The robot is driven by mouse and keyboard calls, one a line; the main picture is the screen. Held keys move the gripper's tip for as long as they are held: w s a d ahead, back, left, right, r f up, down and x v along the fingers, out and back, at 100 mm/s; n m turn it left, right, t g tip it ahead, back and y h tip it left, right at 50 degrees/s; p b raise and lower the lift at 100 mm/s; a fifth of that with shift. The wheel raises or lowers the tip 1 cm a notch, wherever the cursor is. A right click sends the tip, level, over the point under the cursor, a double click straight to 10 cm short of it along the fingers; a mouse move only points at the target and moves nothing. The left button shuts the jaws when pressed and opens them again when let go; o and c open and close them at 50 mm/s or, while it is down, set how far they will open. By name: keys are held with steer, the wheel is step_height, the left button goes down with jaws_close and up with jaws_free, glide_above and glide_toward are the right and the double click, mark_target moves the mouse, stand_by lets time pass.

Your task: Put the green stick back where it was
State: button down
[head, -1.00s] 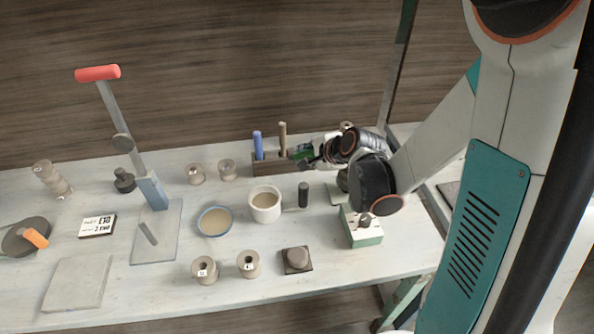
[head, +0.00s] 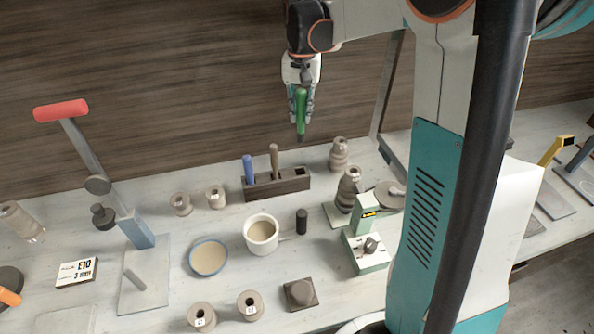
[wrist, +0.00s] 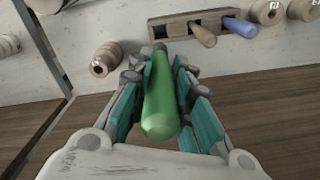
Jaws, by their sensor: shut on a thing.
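The green stick (head: 300,108) hangs upright from my gripper (head: 301,100), with a dark lower tip, in the air above the back of the table. In the wrist view the green stick (wrist: 160,108) lies between the teal finger pads of my gripper (wrist: 165,100), which is shut on it. The dark wooden rack (head: 262,189) stands below and to the left. It holds a blue stick (head: 248,168) and a tan stick (head: 274,160). An empty hole shows at its right end; in the wrist view the rack (wrist: 176,27) shows empty room left of the tan stick.
Stacked clay spools (head: 339,154) stand right of the rack. A white mug (head: 261,236), a dark cylinder (head: 301,222) and a green-and-white scale (head: 366,252) stand in front. A red-handled lever press (head: 82,150) rises at left.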

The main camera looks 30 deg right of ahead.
step_height(320, 180, down, 19)
steer(key=b, duration=0.4)
steer(key=shift+b, duration=0.4)
steer(key=c, duration=1.5)
jaws_free()
steer(key=shift+o, duration=0.2)
